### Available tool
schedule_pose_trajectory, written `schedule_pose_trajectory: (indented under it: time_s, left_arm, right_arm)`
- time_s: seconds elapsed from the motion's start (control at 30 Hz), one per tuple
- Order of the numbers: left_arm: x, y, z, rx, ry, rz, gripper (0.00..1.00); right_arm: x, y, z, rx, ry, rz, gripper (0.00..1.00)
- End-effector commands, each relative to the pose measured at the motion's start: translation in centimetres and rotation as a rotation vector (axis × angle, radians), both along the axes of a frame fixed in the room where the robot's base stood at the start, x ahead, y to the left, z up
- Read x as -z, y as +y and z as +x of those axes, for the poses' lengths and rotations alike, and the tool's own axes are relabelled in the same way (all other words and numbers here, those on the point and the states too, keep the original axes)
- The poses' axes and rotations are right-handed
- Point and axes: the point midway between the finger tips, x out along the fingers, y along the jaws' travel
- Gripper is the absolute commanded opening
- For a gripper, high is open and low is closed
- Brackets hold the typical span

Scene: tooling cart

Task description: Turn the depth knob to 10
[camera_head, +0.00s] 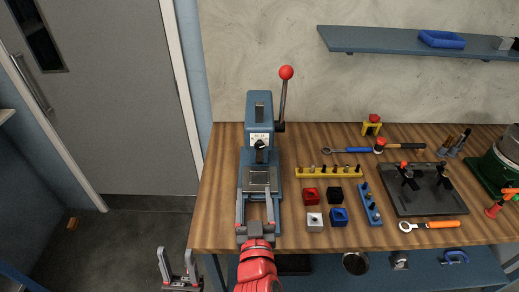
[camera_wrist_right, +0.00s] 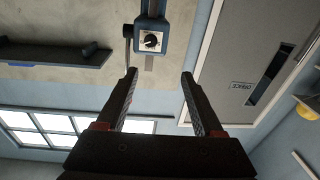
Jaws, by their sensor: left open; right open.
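The depth knob (camera_head: 260,144) is a small black knob on a pale dial plate, on the front of a blue press (camera_head: 259,103). In the right wrist view the knob (camera_wrist_right: 151,40) shows on its pale dial, beyond the fingertips; the scale is too small to read. My right gripper (camera_head: 255,197) is open and empty in front of the press, below the knob and apart from it. Its spread fingers also show in the right wrist view (camera_wrist_right: 158,76). My left gripper (camera_head: 178,262) is open and empty, low at the left, off the bench's front edge.
A lever with a red ball (camera_head: 286,73) rises at the press's right. Right of the press are a yellow rack (camera_head: 328,172), coloured blocks (camera_head: 338,216), a blue rack (camera_head: 370,205) and a dark fixture plate (camera_head: 424,190). A shelf (camera_head: 420,40) hangs above.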

Motion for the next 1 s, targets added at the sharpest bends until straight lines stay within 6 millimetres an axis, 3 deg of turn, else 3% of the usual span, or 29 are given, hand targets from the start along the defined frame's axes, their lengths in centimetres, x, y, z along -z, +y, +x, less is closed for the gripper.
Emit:
schedule_pose_trajectory:
  time_s: [0.17,0.4,0.5,1.0]
  left_arm:
    - [0.4,0.0,0.0,0.0,0.0,0.0,0.5]
    - [3.8,0.0,0.0,0.0,0.0,0.0,0.5]
    - [1.4,0.0,0.0,0.0,0.0,0.0,0.5]
    - [-2.5,0.0,0.0,0.0,0.0,0.0,0.5]
  right_arm:
    - [0.3,-1.4,-0.1,0.055,0.04,0.034,0.69]
    - [0.8,-1.6,2.7,0.059,0.033,0.035,0.69]
    - [-0.4,-1.6,5.3,0.061,0.04,0.031,0.69]
    - [-0.2,-1.4,14.9,0.054,0.039,0.03,0.69]
